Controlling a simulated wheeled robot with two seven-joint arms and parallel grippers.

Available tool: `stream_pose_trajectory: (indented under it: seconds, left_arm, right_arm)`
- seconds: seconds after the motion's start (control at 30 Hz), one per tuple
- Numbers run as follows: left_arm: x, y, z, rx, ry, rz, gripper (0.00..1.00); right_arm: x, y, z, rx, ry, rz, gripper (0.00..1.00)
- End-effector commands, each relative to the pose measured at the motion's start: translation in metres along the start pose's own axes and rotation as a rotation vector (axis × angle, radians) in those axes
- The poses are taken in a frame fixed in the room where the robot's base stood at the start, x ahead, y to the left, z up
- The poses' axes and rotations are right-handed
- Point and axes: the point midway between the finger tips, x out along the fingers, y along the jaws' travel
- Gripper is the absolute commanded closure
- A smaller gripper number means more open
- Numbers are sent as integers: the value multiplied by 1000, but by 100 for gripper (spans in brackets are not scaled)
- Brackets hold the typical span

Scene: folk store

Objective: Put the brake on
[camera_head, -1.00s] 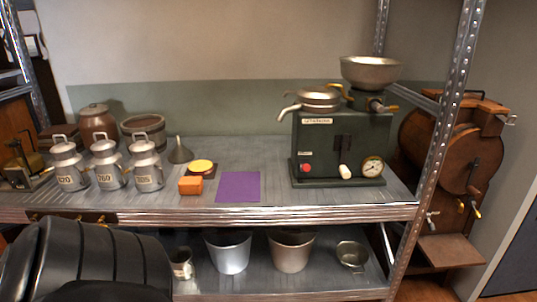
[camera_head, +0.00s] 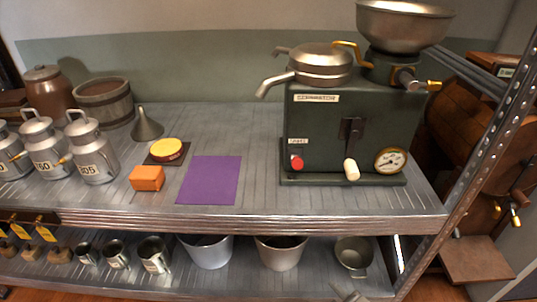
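A dark green machine (camera_head: 325,117) stands on the metal shelf with a silver bowl (camera_head: 405,25) and a spouted round pan (camera_head: 320,62) on top. On its front are a red button (camera_head: 297,163) with a small label above it, a dial gauge (camera_head: 391,161), and a dark slotted plate (camera_head: 351,128). A lever with a cream knob (camera_head: 351,170) hangs down below the plate, tilted slightly. The labels are too small to read surely, so I cannot tell which control is the brake.
Milk cans (camera_head: 90,153) stand farther left. The shelf post (camera_head: 478,165) rises at right. Buckets (camera_head: 207,250) stand below.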

Motion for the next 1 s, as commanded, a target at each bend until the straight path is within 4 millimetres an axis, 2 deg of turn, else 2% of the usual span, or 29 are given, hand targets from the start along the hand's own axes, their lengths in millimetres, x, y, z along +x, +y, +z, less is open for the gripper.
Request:
stream_pose_trajectory:
  seconds: [0.03,0.1,0.2,0.3,0.4,0.5,0.67,0.77,1.0]
  left_arm:
    - [8,-1,9,-1,12,3,64]
    - [10,0,12,-3,26,7,64]
    - [12,2,19,-8,36,14,64]
    - [14,3,24,-10,45,19,64]
    - [15,3,24,-9,61,23,64]
    - [14,4,21,-8,73,25,64]
    - [12,4,22,-9,75,27,64]
    - [13,5,24,-9,72,28,64]
    - [15,5,27,-7,76,31,64]
  right_arm:
    - [26,1,-12,-260,12,31,51]
    - [49,8,-36,-661,0,96,51]
    - [71,26,-71,-1214,-69,234,51]
    - [80,46,-105,-1674,-198,392,51]
    - [79,63,-133,-1995,-356,530,51]
    - [75,74,-152,-2182,-487,622,51]
    - [75,84,-165,-2280,-575,671,51]
    - [85,91,-169,-2280,-578,672,51]
    - [124,118,-183,-2277,-574,670,51]
